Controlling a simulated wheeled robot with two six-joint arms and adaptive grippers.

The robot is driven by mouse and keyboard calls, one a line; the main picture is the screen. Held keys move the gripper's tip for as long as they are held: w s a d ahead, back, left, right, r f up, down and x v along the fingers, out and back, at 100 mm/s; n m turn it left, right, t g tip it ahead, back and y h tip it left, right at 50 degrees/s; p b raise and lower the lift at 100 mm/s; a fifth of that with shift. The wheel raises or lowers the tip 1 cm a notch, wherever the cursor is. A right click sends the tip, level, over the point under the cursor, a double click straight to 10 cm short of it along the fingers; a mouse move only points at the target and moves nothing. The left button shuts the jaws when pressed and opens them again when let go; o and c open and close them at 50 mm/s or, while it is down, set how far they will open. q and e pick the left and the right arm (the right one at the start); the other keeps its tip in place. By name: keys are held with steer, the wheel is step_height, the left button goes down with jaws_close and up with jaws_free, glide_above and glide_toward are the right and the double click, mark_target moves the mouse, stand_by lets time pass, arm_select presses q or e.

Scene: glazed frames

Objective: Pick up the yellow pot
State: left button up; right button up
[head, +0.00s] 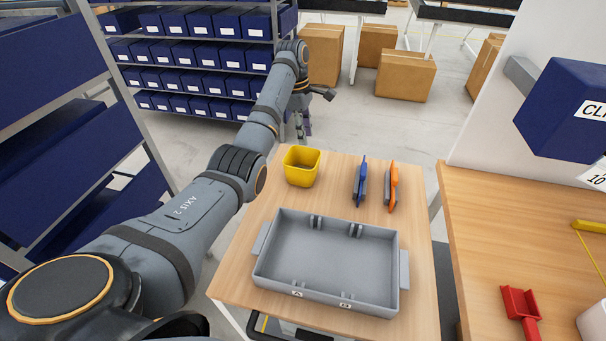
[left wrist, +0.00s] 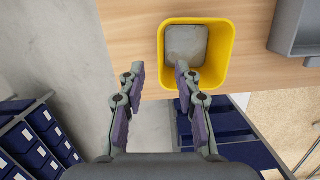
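The yellow pot (head: 301,167) stands upright at the far left corner of the small wooden table. In the left wrist view the pot (left wrist: 222,70) is seen from above, with a squarish grey surface inside it. My left gripper (head: 301,127) is beyond the pot, near the table's far edge, fingers pointing down. In the left wrist view the gripper (left wrist: 159,76) is open and empty. One fingertip overlaps the pot's opening in the picture; the other is left of the pot. I cannot tell whether it touches. My right gripper is not in view.
A grey tray (head: 262,272) with marked slots lies in front of the pot. A blue-handled tool (head: 361,182) and an orange one (head: 391,187) stand to the right. A second wooden table (head: 500,230) holds a red tool (head: 521,308). Shelves of blue bins (head: 190,55) stand behind.

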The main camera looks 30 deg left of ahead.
mark_target(307, 150)
arm_select(q)
steer(key=shift+d+f+p, duration=0.1)
steer(key=shift+f+p, duration=0.2)
steer(key=shift+f, duration=0.65)
steer(key=f, duration=0.3)
steer(key=shift+d+f+p, duration=0.25)
steer(key=shift+f+p, duration=0.05)
steer(key=shift+f, duration=0.05)
steer(key=shift+w+f, duration=0.1)
steer(key=shift+f, duration=0.15)
steer(key=shift+r, duration=0.1)
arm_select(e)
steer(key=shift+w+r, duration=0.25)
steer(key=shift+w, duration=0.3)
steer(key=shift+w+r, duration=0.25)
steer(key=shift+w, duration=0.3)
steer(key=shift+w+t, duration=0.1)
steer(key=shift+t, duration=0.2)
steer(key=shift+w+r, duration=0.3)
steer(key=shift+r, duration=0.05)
arm_select(q)
steer(key=shift+f+p, duration=0.3)
steer(key=shift+p, duration=0.35)
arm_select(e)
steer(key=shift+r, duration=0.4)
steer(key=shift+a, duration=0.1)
